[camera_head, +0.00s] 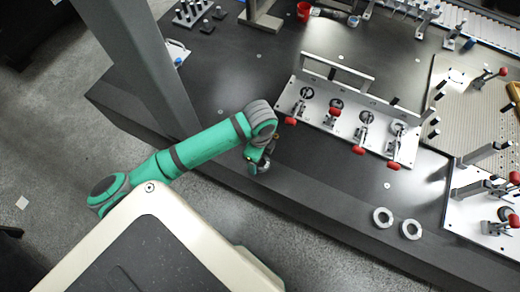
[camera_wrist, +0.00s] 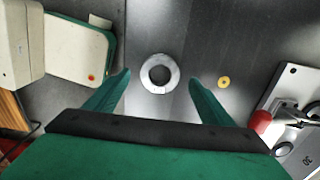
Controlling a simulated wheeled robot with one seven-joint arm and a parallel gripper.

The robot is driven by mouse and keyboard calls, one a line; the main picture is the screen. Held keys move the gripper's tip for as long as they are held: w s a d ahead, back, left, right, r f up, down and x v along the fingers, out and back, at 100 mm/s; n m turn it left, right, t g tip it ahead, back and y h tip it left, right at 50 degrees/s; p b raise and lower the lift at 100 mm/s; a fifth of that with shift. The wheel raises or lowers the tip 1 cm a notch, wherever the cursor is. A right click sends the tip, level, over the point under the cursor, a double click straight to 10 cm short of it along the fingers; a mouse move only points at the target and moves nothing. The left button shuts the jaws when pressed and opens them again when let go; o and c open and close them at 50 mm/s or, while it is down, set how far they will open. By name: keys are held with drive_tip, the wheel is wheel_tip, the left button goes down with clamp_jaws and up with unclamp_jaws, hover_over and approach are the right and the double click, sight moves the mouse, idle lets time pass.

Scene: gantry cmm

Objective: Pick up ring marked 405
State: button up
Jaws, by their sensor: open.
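My gripper (camera_head: 258,167) hangs at the end of my green arm over the front part of the dark table. In the wrist view its two green fingers (camera_wrist: 159,88) are spread apart and empty. A grey metal ring (camera_wrist: 159,73) lies flat on the table, in line with the gap between the fingertips. I cannot make it out in the head view, and no marking on it is legible. Two more grey rings, a left one (camera_head: 383,217) and a right one (camera_head: 411,229), lie side by side near the table's front edge, well right of my gripper. Their markings are unreadable too.
A white fixture plate (camera_head: 318,118) with several red-handled clamps stands right of my gripper; a red clamp handle (camera_wrist: 260,121) shows in the wrist view. A small yellow disc (camera_wrist: 224,82) lies right of the ring. More fixtures stand at far right. The front table strip is mostly clear.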

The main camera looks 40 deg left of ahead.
drive_tip(key=shift+d+f, duration=0.1)
drive_tip(key=shift+f, duration=1.3)
drive_tip(key=c, duration=1.5)
drive_tip(key=shift+r, duration=0.1)
